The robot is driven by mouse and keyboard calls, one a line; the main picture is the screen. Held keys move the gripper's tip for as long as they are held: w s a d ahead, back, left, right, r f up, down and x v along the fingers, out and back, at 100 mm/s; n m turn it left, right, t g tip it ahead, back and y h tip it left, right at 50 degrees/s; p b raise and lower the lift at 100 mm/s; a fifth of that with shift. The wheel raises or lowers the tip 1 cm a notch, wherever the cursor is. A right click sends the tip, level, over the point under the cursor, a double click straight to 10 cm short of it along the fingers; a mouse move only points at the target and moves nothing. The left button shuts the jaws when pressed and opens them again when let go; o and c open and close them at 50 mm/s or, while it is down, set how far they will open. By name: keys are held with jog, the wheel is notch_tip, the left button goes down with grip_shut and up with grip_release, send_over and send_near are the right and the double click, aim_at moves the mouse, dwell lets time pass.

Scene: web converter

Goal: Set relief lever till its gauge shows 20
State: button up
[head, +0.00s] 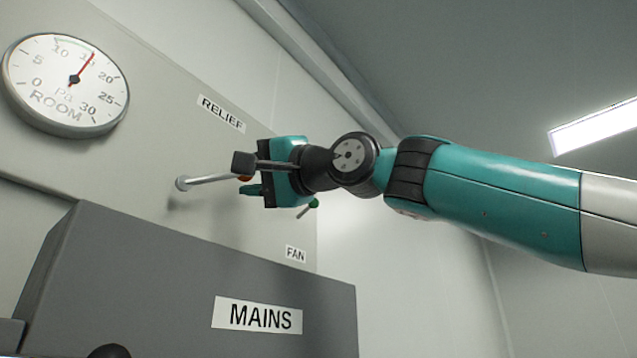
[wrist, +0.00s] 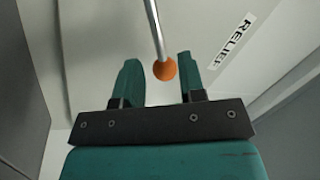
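The relief lever (head: 208,180) is a thin metal rod that sticks out from the grey panel below the RELIEF label (head: 221,113). Its orange knob (wrist: 164,70) lies between the two teal fingers of my gripper (wrist: 160,77) in the wrist view, nearer the right finger, with a gap to the left one. My gripper (head: 248,178) is open around the knob in the head view and partly hides it. The round gauge (head: 66,85) is marked ROOM and Pa. Its red needle points at about 15, short of the 20 mark.
A grey box labelled MAINS (head: 258,315) stands below my gripper. A green knob (head: 314,203) shows just behind my gripper, above the FAN label (head: 295,254). A dark round knob (head: 108,351) shows at the bottom edge. Open room lies right of the panel.

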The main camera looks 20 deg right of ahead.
jog(key=b+v, duration=0.3)
jog(key=v, duration=1)
jog(key=shift+b, duration=0.3)
